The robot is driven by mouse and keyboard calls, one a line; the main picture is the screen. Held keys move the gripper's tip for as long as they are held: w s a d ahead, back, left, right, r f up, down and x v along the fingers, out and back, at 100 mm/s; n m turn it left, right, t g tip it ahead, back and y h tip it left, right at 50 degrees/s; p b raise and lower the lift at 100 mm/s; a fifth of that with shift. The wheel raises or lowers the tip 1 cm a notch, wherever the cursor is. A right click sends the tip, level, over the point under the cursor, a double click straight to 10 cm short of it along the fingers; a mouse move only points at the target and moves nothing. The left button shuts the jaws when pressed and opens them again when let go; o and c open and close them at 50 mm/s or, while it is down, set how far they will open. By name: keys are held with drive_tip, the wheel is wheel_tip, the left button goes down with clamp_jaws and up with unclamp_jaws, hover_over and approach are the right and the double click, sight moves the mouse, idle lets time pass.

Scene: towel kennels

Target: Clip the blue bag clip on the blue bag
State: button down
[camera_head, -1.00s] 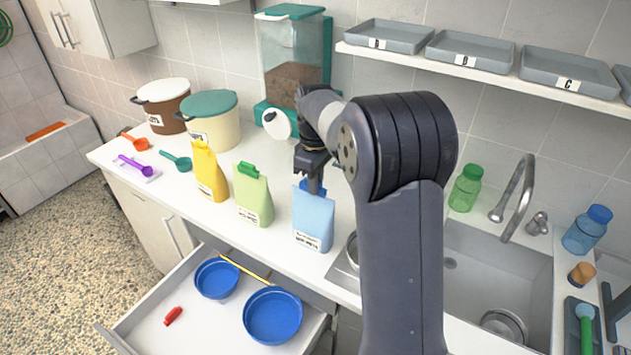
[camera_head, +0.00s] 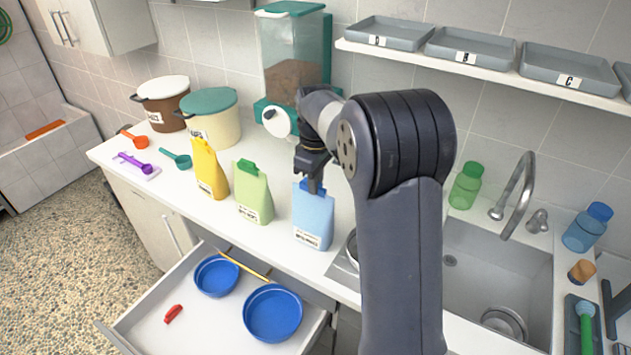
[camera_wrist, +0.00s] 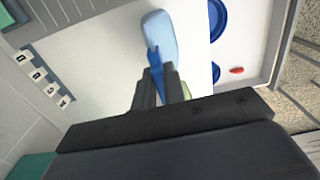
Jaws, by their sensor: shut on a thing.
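The blue bag (camera_head: 313,222) stands upright on the counter, to the right of the green bag. A blue clip (camera_wrist: 152,62) shows between my gripper's fingertips in the wrist view, at the near end of the blue bag (camera_wrist: 160,32). My gripper (camera_head: 312,184) is directly above the blue bag's top and is shut on the blue bag clip. The clip meets the bag's top edge in the picture; the fingers partly hide that spot, so I cannot tell how far it sits over the edge.
A green bag (camera_head: 252,195) and a yellow bag (camera_head: 210,170) with clips stand to the left. An open drawer (camera_head: 195,325) below holds blue bowls (camera_head: 272,313) and a red clip (camera_head: 173,314). A sink (camera_head: 490,265) is to the right. A food dispenser (camera_head: 292,62) stands behind.

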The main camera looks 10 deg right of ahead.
drive_tip(key=shift+f, duration=0.45)
idle(1.1)
drive_tip(key=c, duration=0.9)
unclamp_jaws()
drive_tip(key=shift+r, duration=0.15)
drive_tip(key=shift+r+p, duration=2.2)
drive_tip(key=shift+r, duration=0.2)
